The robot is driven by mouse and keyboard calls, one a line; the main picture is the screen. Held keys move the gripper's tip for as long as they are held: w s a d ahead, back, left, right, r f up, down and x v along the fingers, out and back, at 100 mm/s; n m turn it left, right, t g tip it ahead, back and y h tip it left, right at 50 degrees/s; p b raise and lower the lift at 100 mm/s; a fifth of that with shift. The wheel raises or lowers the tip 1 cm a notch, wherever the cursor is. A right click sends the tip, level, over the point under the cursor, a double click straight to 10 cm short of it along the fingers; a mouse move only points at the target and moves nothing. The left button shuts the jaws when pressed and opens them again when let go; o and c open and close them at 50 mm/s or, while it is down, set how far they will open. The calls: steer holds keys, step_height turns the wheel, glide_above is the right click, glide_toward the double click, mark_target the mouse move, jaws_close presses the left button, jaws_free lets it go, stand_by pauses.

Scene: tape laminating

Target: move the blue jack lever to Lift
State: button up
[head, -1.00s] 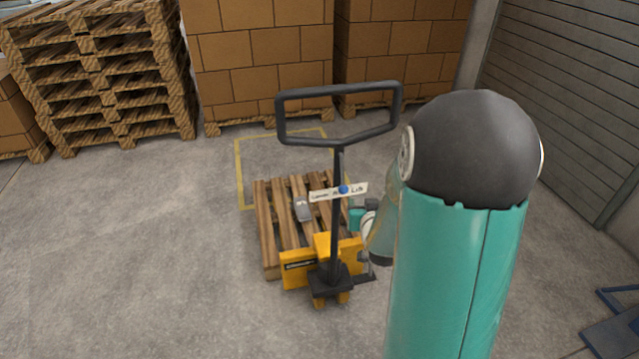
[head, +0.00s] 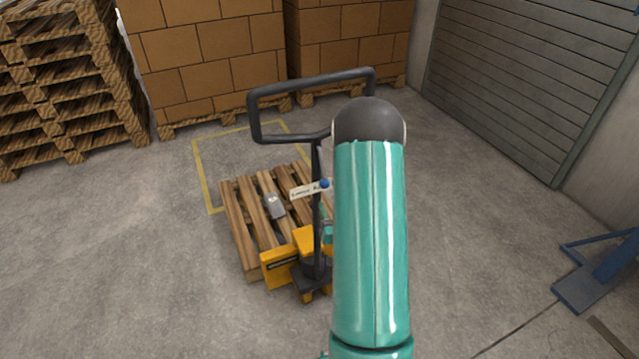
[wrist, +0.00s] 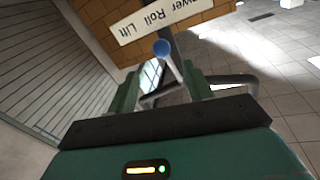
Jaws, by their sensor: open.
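The blue jack lever has a round blue knob (head: 325,184) on the upright post of the yellow and black pallet jack (head: 281,269). A white label plate (head: 304,191) is behind it, its right part hidden by my arm. In the wrist view the blue knob (wrist: 161,48) is in front of the label plate (wrist: 140,27), nearest the word Roll, with Lift to the left in that view. My gripper (wrist: 161,85) is open and empty. The knob appears above and beyond the gap between its fingers; contact is not visible. In the head view my arm hides most of the gripper.
The jack's black loop handle (head: 313,75) rises above the lever. A wooden pallet (head: 238,230) with a small grey object (head: 274,206) sits on the jack. Stacked pallets (head: 65,90) and boxes (head: 205,50) stand behind. Floor is open at right, before a blue metal frame (head: 600,265).

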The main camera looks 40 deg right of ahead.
mark_target(324, 182)
steer(key=x, duration=1.1)
steer(key=shift+w+a, duration=0.1)
steer(key=shift+w, duration=0.1)
jaws_close()
